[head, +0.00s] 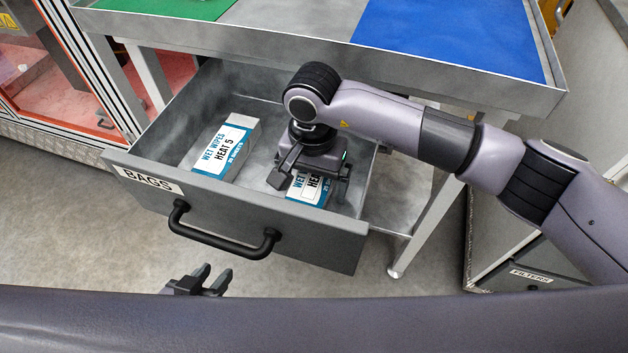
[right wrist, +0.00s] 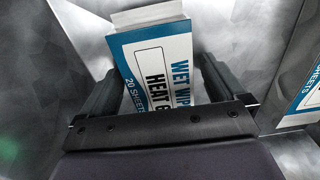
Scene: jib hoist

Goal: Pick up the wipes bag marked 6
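The wipes bag under my right gripper is white and blue (right wrist: 150,55). It reads "WET WIPES HEAT", with a partly hidden digit that looks like a 6. In the head view this bag (head: 307,190) lies in the open drawer, partly covered by the gripper. My right gripper (head: 311,181) is over it, pointing down. In the right wrist view its fingers stand wide apart, one on each side of the bag, and do not appear closed on it. My left gripper (head: 208,278) is in front of the drawer, empty, its two fingers apart.
A second bag marked HEAT 5 (head: 224,147) lies at the left in the same drawer. The grey drawer (head: 250,222) is labelled BAGS and has a black handle (head: 225,243). A metal table (head: 470,83) with green and blue areas overhangs the drawer's back.

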